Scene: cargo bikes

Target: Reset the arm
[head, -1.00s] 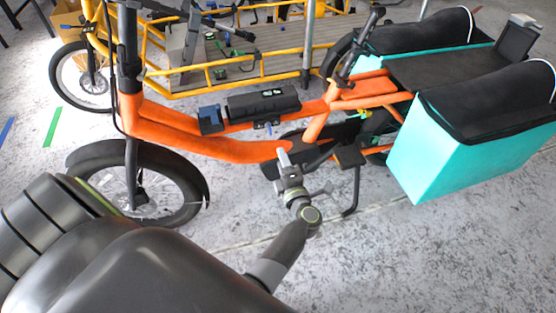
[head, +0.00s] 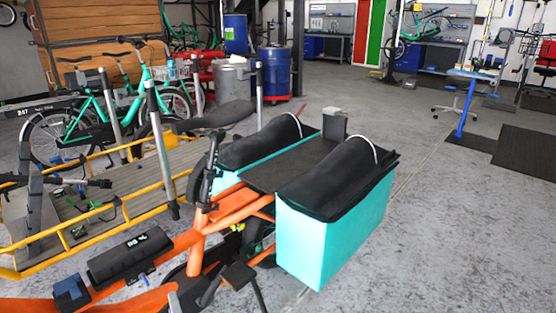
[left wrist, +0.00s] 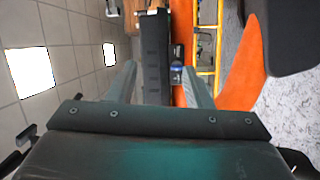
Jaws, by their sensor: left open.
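My left gripper (left wrist: 161,84) is open in the left wrist view, its two fingers spread wide with nothing held between them. Beyond the fingers is the black battery (left wrist: 152,48) on the orange bike frame (left wrist: 181,90); the gap between them is hard to judge. In the head view only a small grey tip of my left gripper (head: 174,302) shows at the bottom edge, beside the orange cargo bike (head: 215,217). The battery (head: 130,255) also shows there, on the bike's lower tube. My right gripper is out of view.
Turquoise cargo bags (head: 330,235) with black covers hang on the orange bike's rear. A yellow cargo bike (head: 155,190) stands close behind it. A green bike (head: 110,115) and blue barrels (head: 274,72) stand farther back. The floor at the right is open, with dark mats (head: 525,150).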

